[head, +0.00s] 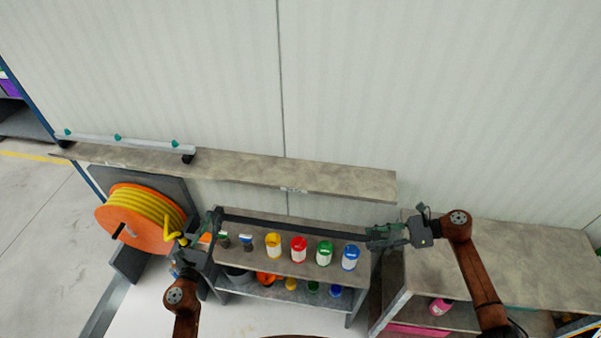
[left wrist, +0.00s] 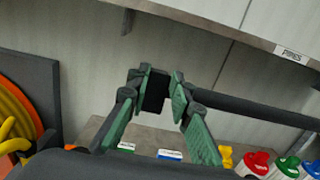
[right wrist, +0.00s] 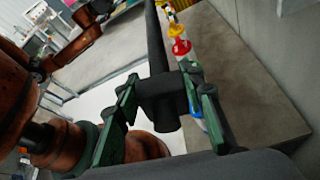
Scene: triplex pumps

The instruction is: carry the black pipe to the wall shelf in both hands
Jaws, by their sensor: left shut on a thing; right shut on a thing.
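The black pipe (head: 295,228) is held roughly level between my two grippers, in front of and below the wall shelf (head: 250,174). My left gripper (head: 215,218) is shut on its left end; the left wrist view shows the pipe (left wrist: 250,108) running right from the fingers (left wrist: 160,95). My right gripper (head: 375,236) is shut on its right end; in the right wrist view the pipe's end fitting (right wrist: 163,98) sits between the fingers (right wrist: 165,105). The wall shelf carries a label (left wrist: 291,55) that reads like "PIPES". A white rail-like bar with green knobs (head: 118,138) lies on its left part.
A low shelf unit (head: 300,268) with coloured bottles stands under the pipe. An orange reel with yellow hose (head: 140,218) is at left, a grey bench (head: 510,260) at right. The wall shelf's middle and right are bare.

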